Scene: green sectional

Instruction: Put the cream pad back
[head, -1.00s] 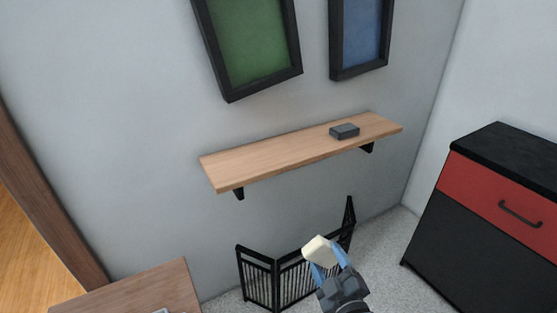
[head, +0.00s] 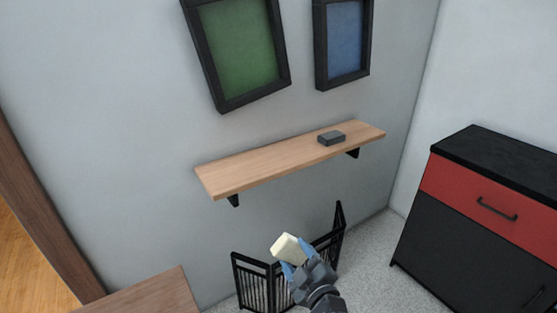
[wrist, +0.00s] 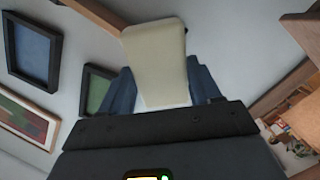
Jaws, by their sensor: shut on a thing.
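The cream pad (head: 288,247) is a small pale block held between the blue fingers of my gripper (head: 292,268). In the head view my gripper is low in the picture, below the wall shelf and in front of the black folding screen. In the wrist view the cream pad (wrist: 156,62) stands out from between the two fingers (wrist: 160,90), which press on its sides. The wooden wall shelf (head: 255,168) carries one small dark grey box (head: 331,138) near its right end. The rest of the shelf top is bare.
A black folding screen (head: 255,287) stands on the floor under the shelf. A red and black cabinet (head: 470,205) is at the right. A wooden surface (head: 145,296) is at the lower left. Green (head: 238,50) and blue (head: 344,40) framed pictures hang above the shelf.

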